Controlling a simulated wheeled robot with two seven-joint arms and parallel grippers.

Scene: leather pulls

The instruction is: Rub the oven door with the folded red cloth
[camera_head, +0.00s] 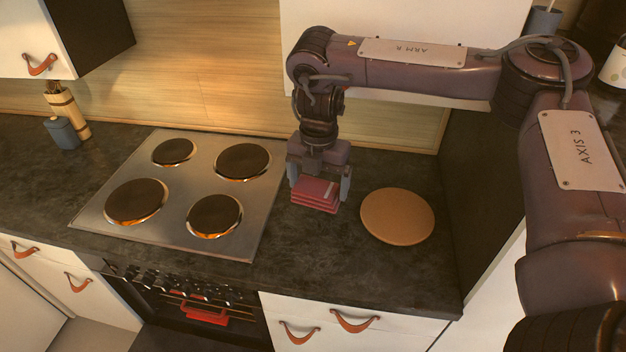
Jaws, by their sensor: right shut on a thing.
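The folded red cloth (314,196) is a small layered block at the dark counter, between the hob and a round wooden board. My right gripper (319,184) points down from above with a finger on either side of the cloth and is shut on it. I cannot tell whether the cloth touches the counter. The oven door (180,312) is below the counter under the hob, with a row of knobs above it and something red at its front. Its lower part is cut off by the frame. My left gripper is not in view.
A steel hob (185,190) with several dark plates lies left of the cloth. The round wooden board (397,216) lies right of it. A blue-grey jar (62,132) and a wooden holder (69,110) stand at the back left. White drawers (350,325) have leather pulls.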

